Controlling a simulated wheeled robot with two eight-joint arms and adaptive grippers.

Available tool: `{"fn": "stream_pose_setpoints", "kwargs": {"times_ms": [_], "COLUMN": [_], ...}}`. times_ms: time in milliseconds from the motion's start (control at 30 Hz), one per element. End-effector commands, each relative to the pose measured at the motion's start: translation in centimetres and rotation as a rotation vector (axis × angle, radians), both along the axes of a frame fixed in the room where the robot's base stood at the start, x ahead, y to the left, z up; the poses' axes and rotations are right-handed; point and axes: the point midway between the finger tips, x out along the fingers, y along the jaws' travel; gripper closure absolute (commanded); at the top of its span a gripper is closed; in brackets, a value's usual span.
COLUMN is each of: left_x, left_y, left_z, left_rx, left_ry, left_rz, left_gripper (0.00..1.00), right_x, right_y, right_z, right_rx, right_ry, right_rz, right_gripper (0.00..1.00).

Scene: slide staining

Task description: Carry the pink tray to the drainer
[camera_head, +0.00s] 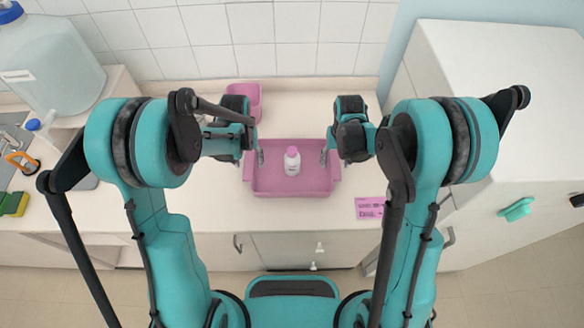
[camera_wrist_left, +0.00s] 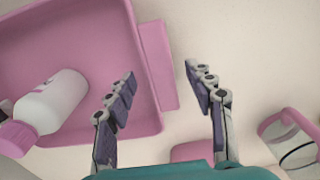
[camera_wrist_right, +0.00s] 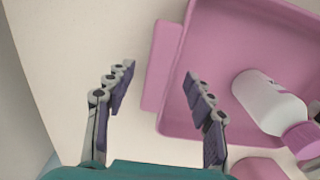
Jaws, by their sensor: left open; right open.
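The pink tray (camera_head: 292,185) sits on the counter in the middle of the head view. My left gripper (camera_head: 260,157) is open at the tray's left side. In the left wrist view, the tray's side tab (camera_wrist_left: 157,65) lies ahead, between the lines of the two fingers. My right gripper (camera_head: 324,157) is open at the right side. In the right wrist view, the other tab (camera_wrist_right: 161,65) lies likewise between its fingers. Neither gripper is closed on a tab.
A smaller pink container (camera_head: 256,97) stands behind the tray, partly hidden by my left arm. A pink card (camera_head: 370,207) lies front right. A large bluish jug (camera_head: 50,65) and the sink are at left. A white cabinet (camera_head: 500,100) stands right. I cannot clearly identify the drainer.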

Motion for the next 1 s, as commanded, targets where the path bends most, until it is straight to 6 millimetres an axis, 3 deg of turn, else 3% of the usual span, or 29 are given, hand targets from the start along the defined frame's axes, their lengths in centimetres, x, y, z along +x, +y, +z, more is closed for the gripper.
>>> {"fn": "stream_pose_setpoints", "kwargs": {"times_ms": [367, 567, 1000], "left_x": [0.00, -0.01, -0.01], "left_y": [0.00, 0.00, 0.00], "left_z": [-0.52, -0.51, -0.12], "left_rx": [0.000, 0.000, 0.000], "left_ry": [0.000, 0.000, 0.000], "left_rz": [0.000, 0.000, 0.000], "left_gripper": [0.46, 0.99, 1.00], "right_x": [-0.01, -0.01, 0.00], "right_y": [0.00, 0.00, 0.00], "right_z": [-0.52, -0.51, -0.11], "right_rx": [0.000, 0.000, 0.000], "right_ry": [0.000, 0.000, 0.000], "right_rz": [0.000, 0.000, 0.000], "right_gripper": [0.46, 0.99, 1.00]}}
